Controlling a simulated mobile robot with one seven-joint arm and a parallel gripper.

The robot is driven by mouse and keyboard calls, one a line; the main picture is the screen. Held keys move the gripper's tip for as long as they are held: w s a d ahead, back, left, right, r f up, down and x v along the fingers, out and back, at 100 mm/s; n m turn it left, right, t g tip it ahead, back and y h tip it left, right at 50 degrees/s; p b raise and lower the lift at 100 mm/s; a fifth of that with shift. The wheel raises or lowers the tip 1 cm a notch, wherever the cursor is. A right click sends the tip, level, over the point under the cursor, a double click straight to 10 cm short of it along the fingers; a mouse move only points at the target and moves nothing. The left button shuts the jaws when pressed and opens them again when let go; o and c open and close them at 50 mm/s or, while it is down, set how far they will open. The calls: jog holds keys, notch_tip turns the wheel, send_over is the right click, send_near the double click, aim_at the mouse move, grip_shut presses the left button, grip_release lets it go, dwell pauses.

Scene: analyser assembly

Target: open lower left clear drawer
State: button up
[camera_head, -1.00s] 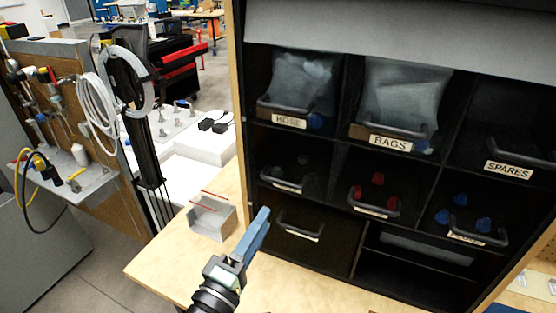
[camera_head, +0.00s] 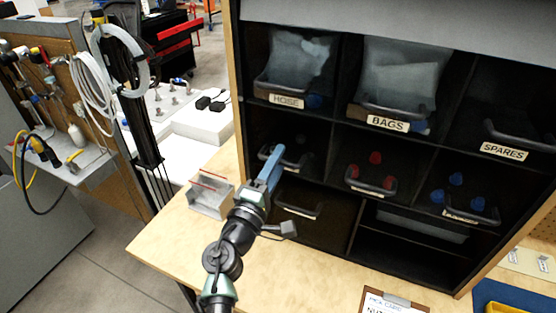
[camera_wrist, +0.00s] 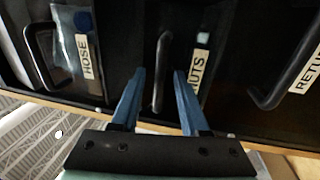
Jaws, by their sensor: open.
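The lower left clear drawer (camera_head: 308,152) is in the middle row of the cabinet, under the HOSE drawer (camera_head: 290,88). It looks shut, and my arm hides part of its front in the head view. In the wrist view its dark handle (camera_wrist: 161,78) stands beside a label (camera_wrist: 200,68) reading "UTS", with the rest hidden by a finger. My gripper (camera_head: 273,163) is open in front of this drawer. In the wrist view my gripper (camera_wrist: 159,74) has one blue finger on each side of the handle.
Below is an opaque drawer (camera_head: 298,212), its label partly readable as "RETU" in the wrist view (camera_wrist: 308,78). A drawer with red parts (camera_head: 372,172) is to the right. A small open metal holder (camera_head: 210,196) and a clipboard (camera_head: 390,303) lie on the wooden bench (camera_head: 200,250).

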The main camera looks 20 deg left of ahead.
jog(key=shift+w, duration=0.25)
grip_shut()
dwell(1.4)
